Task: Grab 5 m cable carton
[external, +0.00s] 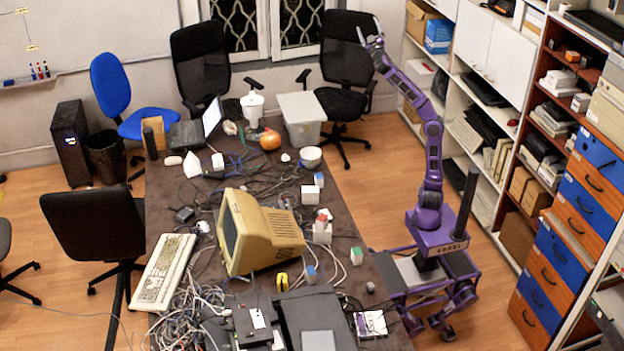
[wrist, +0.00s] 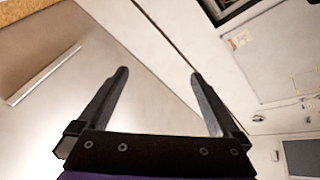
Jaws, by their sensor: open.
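Several small cartons stand on the dark table (external: 165,215). They include a white one (external: 310,195), a white one with a red top (external: 322,233), a green and white one (external: 356,256) and a blue one (external: 311,274). Their print is too small to read, so I cannot tell which is the 5 m cable carton. My gripper (external: 369,29) is raised high above the table's right side, in front of the black chair by the window. It is open and empty, with both fingers spread in the wrist view (wrist: 159,73). No carton shows in the wrist view.
A beige monitor (external: 270,232), a keyboard (external: 163,272) and tangled cables (external: 190,310) crowd the table. Shelves (external: 530,140) line the right wall. Floor between table and shelves is partly free.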

